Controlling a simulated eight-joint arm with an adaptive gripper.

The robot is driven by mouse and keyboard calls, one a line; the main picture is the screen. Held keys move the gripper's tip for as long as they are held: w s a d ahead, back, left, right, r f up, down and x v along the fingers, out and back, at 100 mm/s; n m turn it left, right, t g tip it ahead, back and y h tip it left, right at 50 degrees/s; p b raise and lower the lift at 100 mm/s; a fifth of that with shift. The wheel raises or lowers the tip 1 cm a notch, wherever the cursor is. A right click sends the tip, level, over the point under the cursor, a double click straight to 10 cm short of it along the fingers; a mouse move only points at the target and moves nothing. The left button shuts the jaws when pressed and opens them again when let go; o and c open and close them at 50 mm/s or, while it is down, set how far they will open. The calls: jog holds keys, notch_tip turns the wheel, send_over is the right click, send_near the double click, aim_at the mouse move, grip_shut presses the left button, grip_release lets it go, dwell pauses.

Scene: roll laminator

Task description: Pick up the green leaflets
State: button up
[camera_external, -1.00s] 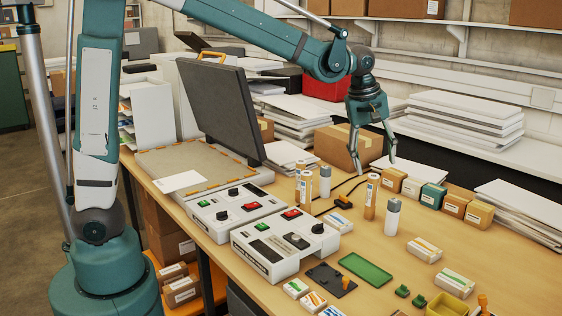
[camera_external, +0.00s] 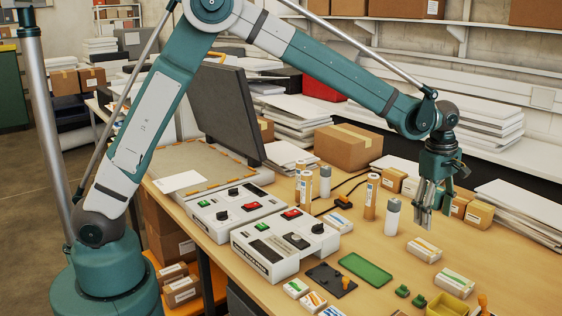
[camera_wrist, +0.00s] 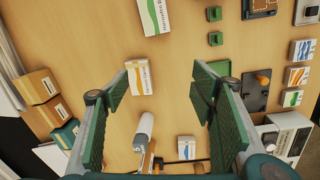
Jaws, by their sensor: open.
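The green leaflets (camera_external: 455,282) are a white bundle with a green stripe, lying flat on the table at the right front. In the wrist view the same bundle (camera_wrist: 156,15) is at the top edge, partly cut off. A similar bundle with an orange stripe (camera_external: 424,249) lies beyond it and shows in the wrist view (camera_wrist: 139,77) between the fingers. My gripper (camera_external: 430,218) is open and empty above the table, near the orange-striped bundle and apart from the green leaflets. Its fingers are spread wide in the wrist view (camera_wrist: 160,80).
A grey-capped white bottle (camera_external: 392,218) stands left of my gripper. Small boxes (camera_external: 479,213) line the back. A green tray (camera_external: 365,269), a yellow bin (camera_external: 450,306) and small green blocks (camera_external: 402,291) are at the front. Smaller striped packs (camera_external: 296,288) lie by the machine.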

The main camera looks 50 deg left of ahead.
aim_at(449, 276)
jog(key=d+f+n, duration=0.1)
jog(key=d+f, duration=0.6)
jog(key=w+d+f+n, duration=0.1)
jog(key=d+f, duration=0.3)
jog(key=shift+n+g, duration=0.3)
jog(key=shift+g, duration=0.1)
jog(key=shift+f, duration=0.15)
jog(key=shift+a+f, duration=0.1)
jog(key=shift+f, duration=1.1)
jog(key=shift+f, duration=0.1)
jog(key=shift+w+f, duration=0.1)
jog(key=shift+f, duration=2.4)
jog(key=shift+c, duration=0.2)
jog(key=c, duration=1)
